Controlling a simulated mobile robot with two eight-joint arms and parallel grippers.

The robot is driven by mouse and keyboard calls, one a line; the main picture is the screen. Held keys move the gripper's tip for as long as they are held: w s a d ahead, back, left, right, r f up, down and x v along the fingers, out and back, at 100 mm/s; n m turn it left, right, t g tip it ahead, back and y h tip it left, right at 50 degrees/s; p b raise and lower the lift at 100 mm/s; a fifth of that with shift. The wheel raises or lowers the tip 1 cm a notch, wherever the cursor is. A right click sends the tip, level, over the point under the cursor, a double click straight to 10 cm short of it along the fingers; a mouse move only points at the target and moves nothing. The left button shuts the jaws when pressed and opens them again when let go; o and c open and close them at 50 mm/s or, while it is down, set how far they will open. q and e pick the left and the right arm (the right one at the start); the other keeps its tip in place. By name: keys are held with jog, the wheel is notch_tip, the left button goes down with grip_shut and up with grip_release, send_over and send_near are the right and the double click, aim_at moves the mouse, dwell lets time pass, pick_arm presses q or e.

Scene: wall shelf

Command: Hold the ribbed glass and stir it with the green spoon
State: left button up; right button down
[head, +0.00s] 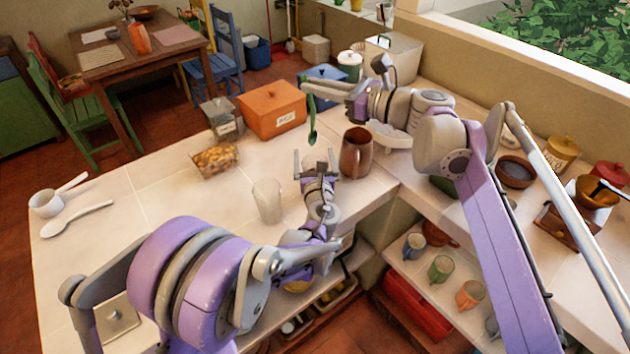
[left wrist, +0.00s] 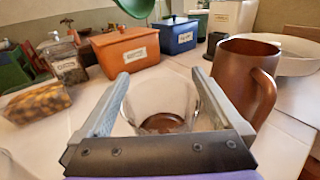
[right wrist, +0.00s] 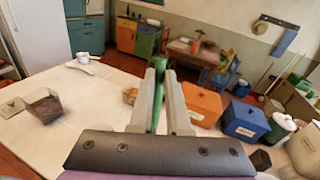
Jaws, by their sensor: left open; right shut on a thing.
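The green spoon (head: 312,122) hangs bowl down from my right gripper (head: 310,86), which is shut on its handle. The handle also shows between the fingers in the right wrist view (right wrist: 160,90). My left gripper (head: 316,157) is open above the counter, below the spoon. In the left wrist view a clear glass with brown contents (left wrist: 160,98), apparently the ribbed glass, stands upright between the spread fingers. Whether they touch it, and its ribs, I cannot tell. The spoon bowl (left wrist: 137,7) shows above it, apart from it. The head view mostly hides this glass behind my gripper.
Another clear glass (head: 267,200) stands left of my left gripper. A brown mug (head: 357,153) stands close on the right. The left counter is mostly free.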

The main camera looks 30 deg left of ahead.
pick_arm(q)
jog(key=v, duration=1.2)
jog(key=shift+s, duration=0.1)
